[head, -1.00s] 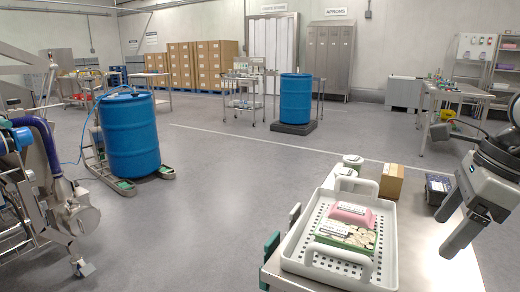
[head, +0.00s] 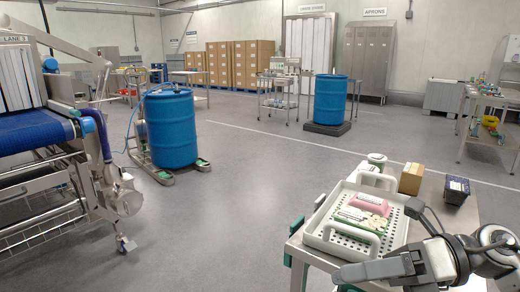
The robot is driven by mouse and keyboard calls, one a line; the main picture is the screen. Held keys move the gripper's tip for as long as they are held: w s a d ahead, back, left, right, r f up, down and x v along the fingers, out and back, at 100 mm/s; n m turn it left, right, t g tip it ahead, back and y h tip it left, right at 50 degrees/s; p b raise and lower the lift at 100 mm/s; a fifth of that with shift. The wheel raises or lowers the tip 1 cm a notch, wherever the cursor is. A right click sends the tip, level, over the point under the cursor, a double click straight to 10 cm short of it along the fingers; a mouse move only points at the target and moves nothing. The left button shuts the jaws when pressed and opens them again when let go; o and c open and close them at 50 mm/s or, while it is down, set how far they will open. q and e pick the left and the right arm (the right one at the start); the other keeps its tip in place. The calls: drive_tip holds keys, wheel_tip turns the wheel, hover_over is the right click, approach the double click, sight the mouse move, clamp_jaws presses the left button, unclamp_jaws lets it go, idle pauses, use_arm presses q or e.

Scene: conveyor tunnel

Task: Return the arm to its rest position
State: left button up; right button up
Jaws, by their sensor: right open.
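My right gripper (head: 343,279) is in the lower right, empty, with its fingers pointing left in front of the tray. Its arm comes in from the right edge. The jaws show nearly side-on and look open. A white perforated tray (head: 327,243) with two raised handles stands on a steel table (head: 420,278). A pink package (head: 369,203) and a green-and-white package (head: 350,219) lie in the tray. My right gripper and wrist hide part of the near right side of the table. My left gripper is not in view.
A brown box (head: 411,179), a dark punnet (head: 456,190) and a pale round container (head: 376,161) are behind the tray. A blue drum (head: 171,130) and a conveyor (head: 35,130) stand at the left. The floor between drum and table is clear.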

drive_tip(key=w+f+m+t+h+p, duration=0.15)
drive_tip(key=f+m+t+h, duration=0.5)
drive_tip(key=m, duration=0.85)
drive_tip(key=w+f+m+t+h+p, duration=0.1)
drive_tip(key=w+f+m+t+h, duration=0.15)
drive_tip(key=m+t, duration=1.05)
drive_tip(key=s+f+m+g+h, duration=0.2)
drive_tip(key=s+f+m+g, duration=0.3)
drive_tip(key=f, duration=0.3)
drive_tip(key=s+a+f+m+g+h, duration=0.1)
drive_tip(key=s+f+m+g, duration=0.4)
drive_tip(key=s+f+m, duration=0.1)
wheel_tip(320, 180, down, 2)
drive_tip(key=shift+s+f+m+h+p, duration=0.1)
drive_tip(key=shift+s+m+h+p, duration=0.25)
drive_tip(key=shift+m, duration=0.55)
